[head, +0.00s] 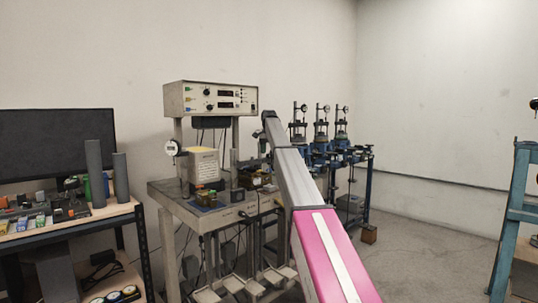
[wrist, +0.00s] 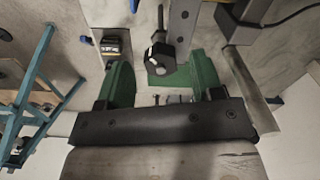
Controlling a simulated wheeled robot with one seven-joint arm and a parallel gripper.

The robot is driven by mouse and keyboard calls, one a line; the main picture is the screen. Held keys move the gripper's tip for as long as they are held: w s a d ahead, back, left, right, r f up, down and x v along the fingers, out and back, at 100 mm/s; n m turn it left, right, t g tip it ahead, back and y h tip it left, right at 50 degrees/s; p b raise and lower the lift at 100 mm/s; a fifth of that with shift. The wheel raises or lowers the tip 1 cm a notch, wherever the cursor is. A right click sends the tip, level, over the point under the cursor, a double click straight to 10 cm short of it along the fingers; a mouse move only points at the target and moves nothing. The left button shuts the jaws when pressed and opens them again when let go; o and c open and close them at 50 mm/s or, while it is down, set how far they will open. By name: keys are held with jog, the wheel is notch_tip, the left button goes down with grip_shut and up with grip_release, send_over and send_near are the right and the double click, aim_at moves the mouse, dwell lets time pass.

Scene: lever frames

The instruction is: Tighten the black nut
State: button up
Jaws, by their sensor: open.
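In the wrist view, a black nut-like piece (wrist: 160,57) with a pale face sits between the two green fingers of my gripper (wrist: 160,72). A thin dark rod stands above it in the picture, and a grey bar with holes (wrist: 182,22) runs beside it. The fingers are spread, with a visible gap on both sides of the black piece, so my gripper is open and empty. In the head view my grey and pink arm reaches towards the metal test bench (head: 190,212); my gripper and the nut cannot be made out there.
In the wrist view, another dark block (wrist: 243,20) is beyond the right finger and a small yellow-and-black item (wrist: 112,44) near the left one. In the head view, a control box (head: 212,98) stands over the bench; blue-based gauge stands (head: 321,130) are behind my arm. Floor at right is clear.

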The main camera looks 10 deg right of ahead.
aim_at(269, 154)
notch_tip(269, 154, up, 9)
dwell(0.3)
